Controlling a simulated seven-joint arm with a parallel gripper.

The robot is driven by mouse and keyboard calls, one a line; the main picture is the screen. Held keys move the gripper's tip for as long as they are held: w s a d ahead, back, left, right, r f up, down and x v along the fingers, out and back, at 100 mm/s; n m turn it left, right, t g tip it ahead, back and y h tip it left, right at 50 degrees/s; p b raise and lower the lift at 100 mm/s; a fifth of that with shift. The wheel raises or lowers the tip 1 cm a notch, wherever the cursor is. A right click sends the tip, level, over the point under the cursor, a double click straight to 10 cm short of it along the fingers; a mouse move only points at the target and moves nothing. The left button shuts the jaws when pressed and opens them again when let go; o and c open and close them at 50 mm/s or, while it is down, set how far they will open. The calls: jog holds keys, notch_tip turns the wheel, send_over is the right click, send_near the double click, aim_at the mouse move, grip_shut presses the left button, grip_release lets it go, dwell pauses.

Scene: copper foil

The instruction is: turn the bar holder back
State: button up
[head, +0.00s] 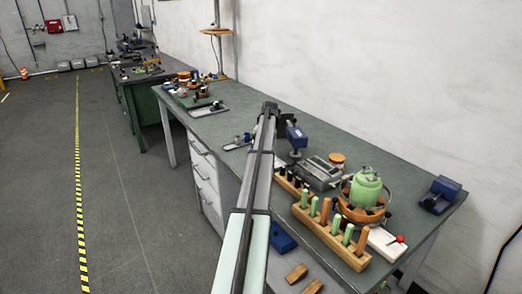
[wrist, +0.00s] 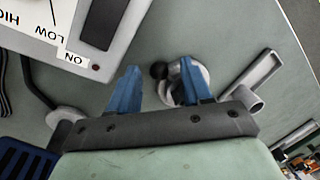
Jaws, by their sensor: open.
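My gripper (wrist: 159,72) shows in the wrist view with its two blue fingers spread apart. A round silver fitting with a dark knob (wrist: 182,82) lies between and beyond the fingers, closer to the right one, which partly covers it. A grey bar-like piece with a short round tube (wrist: 252,92) lies to the right, apart from the fingers. I cannot tell for sure which of these is the bar holder. In the head view my arm reaches over the bench, and the fingertips cannot be made out clearly.
A pale box with HIGH, LOW and ON labels (wrist: 82,30) stands close at upper left in the wrist view. On the bench (head: 232,122) are a wooden rack with green and orange handles (head: 327,232), a green pot (head: 366,187) and a blue device (head: 440,194).

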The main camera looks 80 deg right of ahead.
jog(key=shift+c, duration=0.4)
grip_shut()
jog(key=shift+s+d, duration=0.1)
jog(key=shift+s+d+n, duration=0.25)
jog(key=shift+n, duration=0.4)
jog(key=shift+s+d+n, duration=0.2)
jog(key=shift+n, duration=0.45)
jog(key=shift+o, duration=0.4)
grip_release()
jog(key=shift+r, duration=0.1)
notch_tip(320, 180, up, 14)
jog(key=s, duration=0.2)
jog(key=shift+s+d+f, duration=0.25)
jog(key=shift+s, duration=0.05)
